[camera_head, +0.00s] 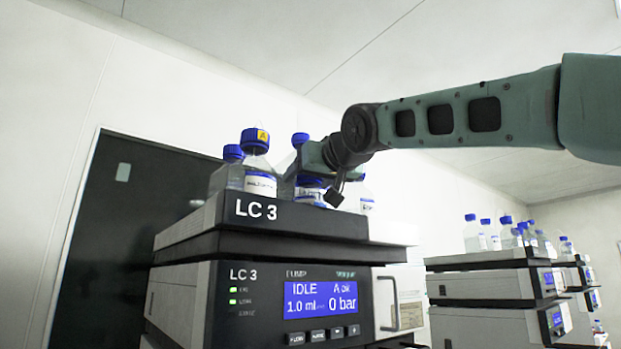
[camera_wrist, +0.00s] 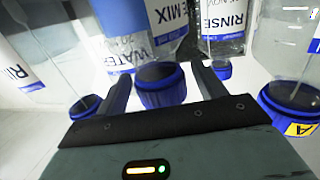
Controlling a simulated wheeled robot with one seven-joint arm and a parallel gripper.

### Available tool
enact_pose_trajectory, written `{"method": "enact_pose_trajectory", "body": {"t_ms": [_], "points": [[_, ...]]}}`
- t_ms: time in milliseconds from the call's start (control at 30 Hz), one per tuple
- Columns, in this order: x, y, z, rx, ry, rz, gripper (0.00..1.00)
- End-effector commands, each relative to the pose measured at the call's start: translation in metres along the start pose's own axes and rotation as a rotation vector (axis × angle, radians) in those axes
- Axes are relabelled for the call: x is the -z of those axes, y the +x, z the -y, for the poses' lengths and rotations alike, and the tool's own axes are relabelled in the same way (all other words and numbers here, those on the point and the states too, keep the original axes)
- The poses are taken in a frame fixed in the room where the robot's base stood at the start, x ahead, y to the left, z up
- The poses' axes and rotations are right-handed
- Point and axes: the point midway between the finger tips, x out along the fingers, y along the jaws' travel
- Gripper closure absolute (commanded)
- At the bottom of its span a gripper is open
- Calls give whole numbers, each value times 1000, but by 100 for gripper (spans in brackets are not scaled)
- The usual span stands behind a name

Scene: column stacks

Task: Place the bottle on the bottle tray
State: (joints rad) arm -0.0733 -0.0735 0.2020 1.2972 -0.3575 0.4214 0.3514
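The bottle tray (camera_head: 330,222) is the top of the stack marked LC 3. Several clear bottles with blue caps stand on it. My gripper (camera_head: 308,178) is low among them, partly hiding the bottles behind. Gaps show between the cap and both fingers. This bottle's base is out of view, so I cannot tell what it rests on.
A bottle with a yellow mark on its cap (camera_head: 256,160) stands at the tray's front left. In the wrist view, a RINSE bottle (camera_wrist: 222,40) and others crowd both sides. More instrument stacks with bottles (camera_head: 490,262) stand at right. A dark door (camera_head: 125,235) is behind left.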

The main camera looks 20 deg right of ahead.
Motion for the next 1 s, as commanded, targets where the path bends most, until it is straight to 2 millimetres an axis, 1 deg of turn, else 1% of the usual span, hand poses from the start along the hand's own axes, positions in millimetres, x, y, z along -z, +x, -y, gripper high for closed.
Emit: {"method": "enact_pose_trajectory", "body": {"t_ms": [133,167,267,500,600,700,833,1000], "points": [[6,0,0,0,0,0,30],[2,-5,0,0,0,-2,30],[0,-21,0,0,0,-4,30],[-1,-73,0,1,0,-5,30],[0,-92,0,1,0,-4,30],[1,-106,0,1,0,-2,30],[2,-117,0,1,-1,-1,30],[3,-121,0,1,0,0,30]]}}
